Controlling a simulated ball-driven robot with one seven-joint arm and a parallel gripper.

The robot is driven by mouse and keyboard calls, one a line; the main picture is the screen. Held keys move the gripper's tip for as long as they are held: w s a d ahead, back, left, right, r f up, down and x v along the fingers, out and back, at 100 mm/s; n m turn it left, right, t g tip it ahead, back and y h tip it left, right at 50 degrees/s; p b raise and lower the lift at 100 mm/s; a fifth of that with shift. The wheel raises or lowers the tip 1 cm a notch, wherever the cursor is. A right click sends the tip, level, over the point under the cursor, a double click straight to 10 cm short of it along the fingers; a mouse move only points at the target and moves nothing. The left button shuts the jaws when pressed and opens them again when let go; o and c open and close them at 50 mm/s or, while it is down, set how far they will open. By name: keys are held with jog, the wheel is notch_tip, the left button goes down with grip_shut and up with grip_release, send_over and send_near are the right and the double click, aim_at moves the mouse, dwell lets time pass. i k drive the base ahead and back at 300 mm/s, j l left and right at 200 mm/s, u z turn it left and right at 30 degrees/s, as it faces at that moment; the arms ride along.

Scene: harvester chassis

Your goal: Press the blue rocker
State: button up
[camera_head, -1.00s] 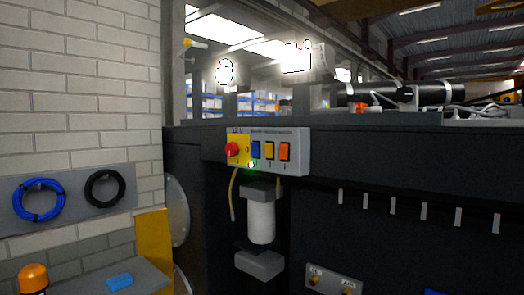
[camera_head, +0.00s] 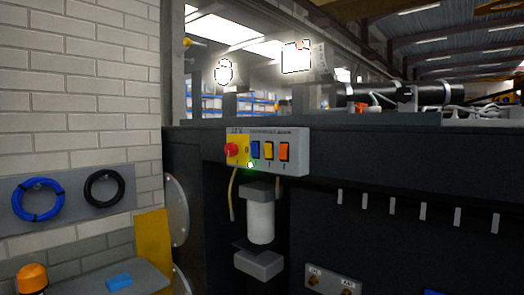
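The blue rocker (camera_head: 255,150) sits on a grey switch panel (camera_head: 300,148) fixed to the dark chassis, near the middle of the view. To its left is a red rotary knob (camera_head: 231,150) on a yellow plate. To its right are a yellow rocker (camera_head: 268,151) and an orange rocker (camera_head: 284,152). A small green light (camera_head: 251,165) glows below the blue rocker. Whether the rocker is pressed is too small to tell. My gripper is not in view.
A white filter cylinder (camera_head: 260,220) and a hose (camera_head: 232,195) hang below the panel. On the left are a brick wall, a blue cable coil (camera_head: 38,200), a black coil (camera_head: 101,188) and a shelf with an orange beacon (camera_head: 32,278) and a blue block (camera_head: 119,281).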

aim_at(254, 146)
jog(key=i+l+u, duration=0.1)
jog(key=i, duration=0.4)
jog(key=i+l+u, duration=0.15)
jog(key=i, duration=0.35)
jog(key=i+l+u, duration=0.1)
jog(key=i+l, duration=0.2)
jog(key=i, duration=0.2)
jog(key=i+l+u, duration=0.15)
jog(key=i, duration=0.35)
jog(key=l, duration=0.1)
